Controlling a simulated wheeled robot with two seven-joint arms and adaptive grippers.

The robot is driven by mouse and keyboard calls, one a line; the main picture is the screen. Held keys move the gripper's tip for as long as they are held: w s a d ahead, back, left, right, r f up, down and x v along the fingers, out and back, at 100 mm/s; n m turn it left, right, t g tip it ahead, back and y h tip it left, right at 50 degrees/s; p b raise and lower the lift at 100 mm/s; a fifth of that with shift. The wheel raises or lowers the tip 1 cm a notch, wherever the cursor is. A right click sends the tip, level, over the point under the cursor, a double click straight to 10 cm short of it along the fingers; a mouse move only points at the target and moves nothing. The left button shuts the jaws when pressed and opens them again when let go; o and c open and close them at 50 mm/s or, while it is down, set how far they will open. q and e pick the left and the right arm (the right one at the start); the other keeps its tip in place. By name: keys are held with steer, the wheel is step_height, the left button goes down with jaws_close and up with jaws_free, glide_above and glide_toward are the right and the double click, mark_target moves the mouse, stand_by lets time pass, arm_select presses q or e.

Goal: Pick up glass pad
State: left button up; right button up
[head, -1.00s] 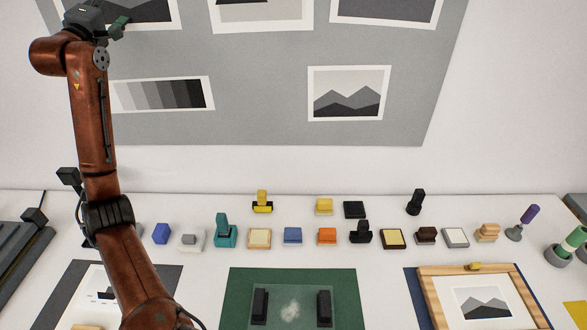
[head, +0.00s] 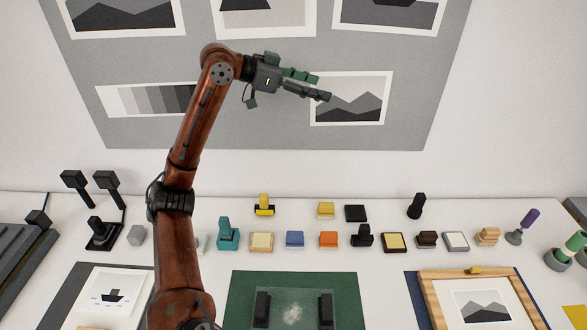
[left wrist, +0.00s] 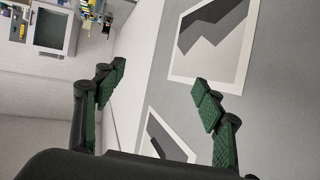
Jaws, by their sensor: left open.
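My left gripper (head: 322,87) is open and empty, raised high in front of the grey wall board. Its two green-padded fingers stand apart in the left wrist view (left wrist: 158,85). I cannot tell for sure which thing is the glass pad. A row of small blocks and pads stands on the table, among them a blue pad (head: 295,240), an orange pad (head: 328,240), a teal handled block (head: 228,235) and a yellow-topped dark pad (head: 394,243). A clear glass pane (head: 292,295) with a whitish smudge lies on a green mat (head: 240,290). My right gripper is not in view.
Two black blocks (head: 262,309) (head: 325,310) stand at the pane's sides. A wooden frame (head: 437,307) with a print lies at right, a boat print (head: 113,296) at left. Black upright tools (head: 104,230) stand at far left. The grey board (head: 260,120) is behind my gripper.

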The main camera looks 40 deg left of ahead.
arm_select(q)
steer(key=d+f+m+g+h+p, duration=0.25)
steer(key=d+f+m, duration=0.35)
steer(key=d, duration=0.4)
steer(key=m+g+y+p, duration=0.9)
steer(key=m+y+p, duration=0.15)
steer(key=m, duration=0.35)
glide_above(295, 234)
steer(key=d, duration=0.1)
steer(key=shift+h, duration=0.4)
steer(key=f, duration=2.3)
steer(key=f+p, duration=0.1)
steer(key=f, duration=1)
steer(key=shift+w+f, duration=0.3)
steer(key=shift+f, duration=0.1)
steer(key=f, duration=0.1)
steer(key=s+f+m, duration=0.1)
steer(key=f, duration=0.1)
steer(key=shift+a+f, duration=0.15)
steer(key=shift+a, duration=0.05)
steer(key=f, duration=0.2)
steer(key=f+p, duration=0.1)
steer(key=f, duration=0.2)
steer(key=shift+w+a+f, duration=0.2)
steer(key=shift+a+f, duration=0.1)
steer(key=shift+a, duration=0.05)
steer(key=c, duration=1.3)
